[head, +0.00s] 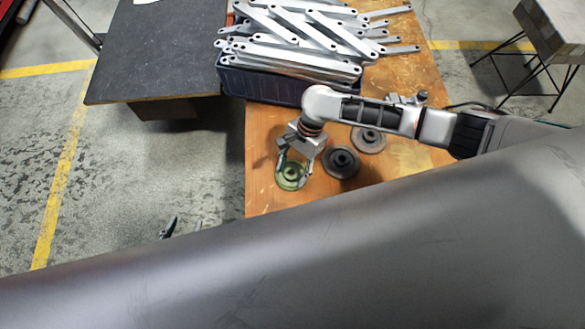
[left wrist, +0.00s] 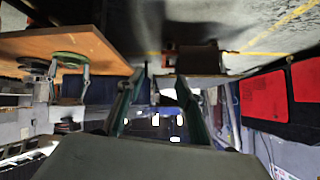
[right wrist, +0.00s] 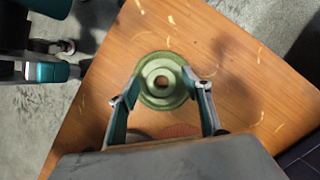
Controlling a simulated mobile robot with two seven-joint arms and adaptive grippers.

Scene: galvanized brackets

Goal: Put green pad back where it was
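The green pad (head: 290,177) is a round stepped disc with a centre hole, at the front left of the wooden table (head: 262,130). My right gripper (head: 294,172) reaches down with one finger on each side of it. In the right wrist view, the green pad (right wrist: 162,66) sits centred between the fingertips (right wrist: 162,84), which appear to meet its rim. I cannot tell whether it is slightly raised off the wood. My left gripper (left wrist: 162,72) is open and empty, off the table's left side. The green pad (left wrist: 70,57) also shows in the left wrist view.
A dark crate (head: 290,88) piled with galvanized brackets (head: 300,30) is behind. A black-topped table (head: 160,50) is at the back left. Bare wood lies around the pad.

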